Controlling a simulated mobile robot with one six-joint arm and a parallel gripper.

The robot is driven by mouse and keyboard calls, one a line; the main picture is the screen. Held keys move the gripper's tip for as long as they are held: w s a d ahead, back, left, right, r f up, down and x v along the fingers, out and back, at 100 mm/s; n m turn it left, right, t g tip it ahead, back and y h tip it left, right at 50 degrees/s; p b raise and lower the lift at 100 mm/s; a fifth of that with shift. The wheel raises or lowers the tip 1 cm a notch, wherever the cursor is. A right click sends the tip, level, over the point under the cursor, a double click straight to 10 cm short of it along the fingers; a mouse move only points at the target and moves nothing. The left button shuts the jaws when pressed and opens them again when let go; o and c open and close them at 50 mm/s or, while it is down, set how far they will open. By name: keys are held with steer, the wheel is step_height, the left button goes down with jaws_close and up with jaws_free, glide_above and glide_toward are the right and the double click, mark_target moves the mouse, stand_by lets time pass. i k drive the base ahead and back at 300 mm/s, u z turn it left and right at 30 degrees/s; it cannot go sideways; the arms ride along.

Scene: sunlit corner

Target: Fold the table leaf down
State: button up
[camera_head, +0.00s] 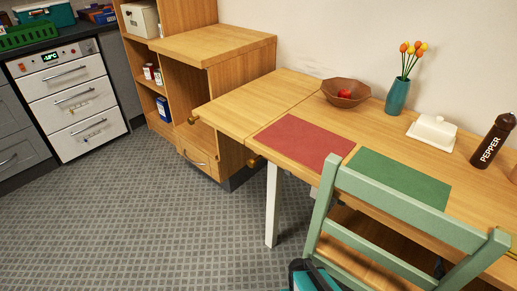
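The table leaf (258,103) is the plain wooden panel at the left end of the wooden table (385,128). It is up and looks level with the main top, with a thin seam between them. A brass knob (193,120) shows at the leaf's left front corner. The leaf's top is bare. Its underside and any support are hidden. My gripper is not in view.
A green chair (408,212) stands at the table's front. A red mat (305,138), a bowl (346,92) and a vase (397,95) are on the main top. A wooden cabinet (215,45) stands behind the leaf. The grey floor (140,220) at left is clear.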

mark_target(241, 112)
steer(key=k, duration=0.65)
steer(key=u, duration=0.65)
steer(key=i, duration=0.75)
steer(key=u, duration=0.6)
steer(key=i, duration=1.25)
steer(key=z, duration=0.2)
